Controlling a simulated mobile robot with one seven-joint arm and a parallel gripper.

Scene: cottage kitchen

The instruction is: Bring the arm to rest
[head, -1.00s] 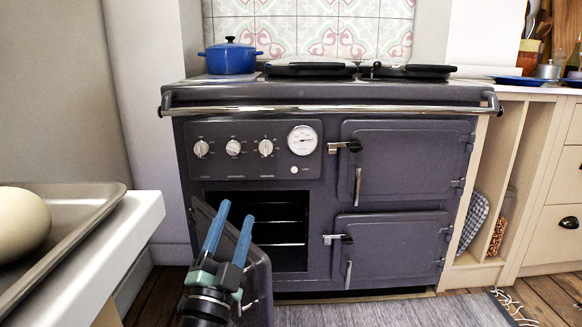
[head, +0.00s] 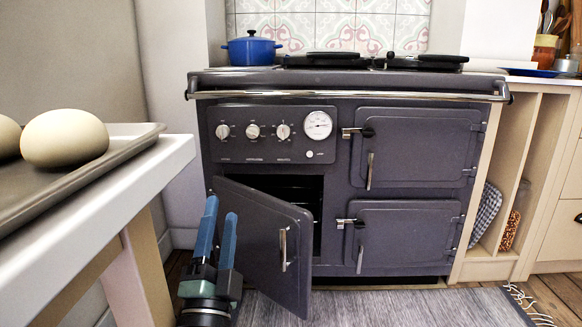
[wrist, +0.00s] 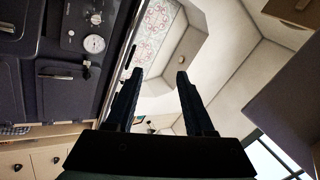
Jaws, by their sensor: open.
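My gripper (head: 220,228) is in the lower left of the head view, its two blue fingers pointing up and apart with nothing between them. It is in front of the range cooker's lower left oven door (head: 262,240), which stands partly open. In the wrist view my gripper (wrist: 154,95) shows two dark, spread fingers with an empty gap. The dark range cooker (head: 335,130) fills the middle of the head view, and part of it (wrist: 60,65) shows sideways at the left of the wrist view.
A white-topped table (head: 110,185) is close on the left, bearing a tray (head: 135,138) with pale, rounded, dough-like pieces (head: 65,138). A blue pot (head: 251,50) stands on the cooker. A grey rug (head: 400,305) lies in front. Cream cabinets (head: 545,170) stand at the right.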

